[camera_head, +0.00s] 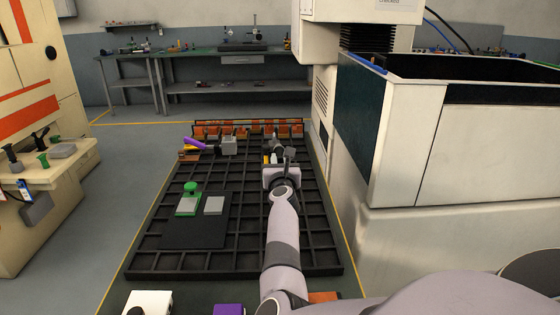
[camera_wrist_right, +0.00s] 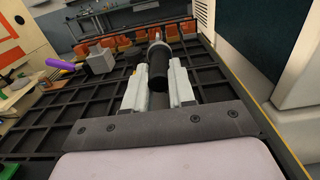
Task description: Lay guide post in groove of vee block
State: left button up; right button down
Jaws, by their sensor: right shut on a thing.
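My right gripper (camera_head: 280,158) is over the far right part of the black gridded tray. In the right wrist view its pale fingers (camera_wrist_right: 157,82) are shut on a dark cylinder, which looks like the guide post (camera_wrist_right: 158,66). A lighter ring-like end shows at the far end of this cylinder. A grey block (camera_head: 229,145), possibly the vee block, stands to the left of the gripper and also shows in the right wrist view (camera_wrist_right: 100,61). I cannot make out its groove. My left gripper is not in view.
The black gridded tray (camera_head: 142,262) has a row of orange pieces (camera_head: 240,131) along its far edge. A purple-handled tool (camera_head: 194,143) lies left of the grey block. A dark plate (camera_head: 193,234) carries a green piece (camera_head: 188,200) and a grey piece (camera_head: 214,205). A large machine (camera_head: 410,140) stands on the right.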

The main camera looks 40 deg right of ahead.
jog(key=shift+f, duration=0.2)
dwell(0.3)
jog(key=c, duration=0.9)
grip_release()
jog(key=shift+o, duration=0.6)
jog(key=o, duration=0.6)
jog(key=shift+f, duration=0.15)
jog(key=shift+c, duration=0.2)
notch_tip(320, 180, up, 6)
jog(key=p, duration=0.4)
jog(key=shift+f+p, duration=0.2)
jog(key=shift+p, duration=0.1)
jog(key=shift+r+b, duration=0.25)
jog(key=shift+b, duration=0.05)
jog(key=shift+r, duration=0.55)
